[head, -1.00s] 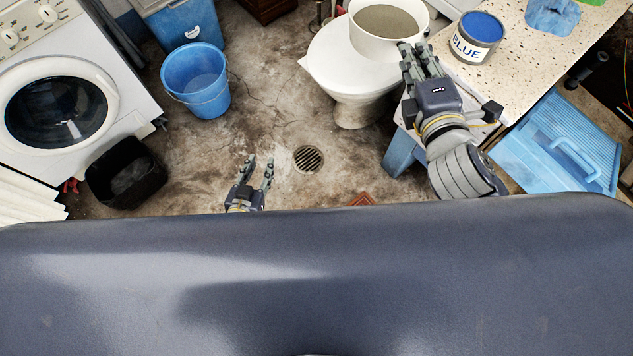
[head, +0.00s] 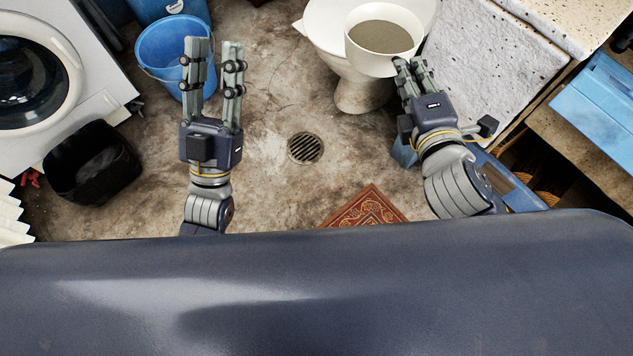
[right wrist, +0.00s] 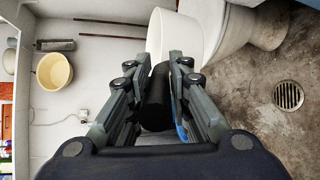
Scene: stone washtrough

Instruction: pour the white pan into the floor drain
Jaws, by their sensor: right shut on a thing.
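The white pan (head: 354,58) holds a greyish liquid and looks roughly level. It is in the air, overlapping the toilet in the head view. My right gripper (head: 408,66) is shut on its dark handle (right wrist: 155,98); the pan's white side (right wrist: 178,40) shows beyond the fingers in the right wrist view. The round floor drain (head: 305,148) lies in the bare floor, nearer to me and left of the pan. It also shows at the right of the right wrist view (right wrist: 288,95). My left gripper (head: 215,62) is open and empty, left of the drain, overlapping the blue bucket.
The white toilet (head: 358,92) stands behind the drain. A blue bucket (head: 150,45) and a black bin (head: 92,165) are at left, by the washing machine (head: 45,90). A patterned rug (head: 365,208) lies in front. The stone-topped trough (head: 490,60) is at right.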

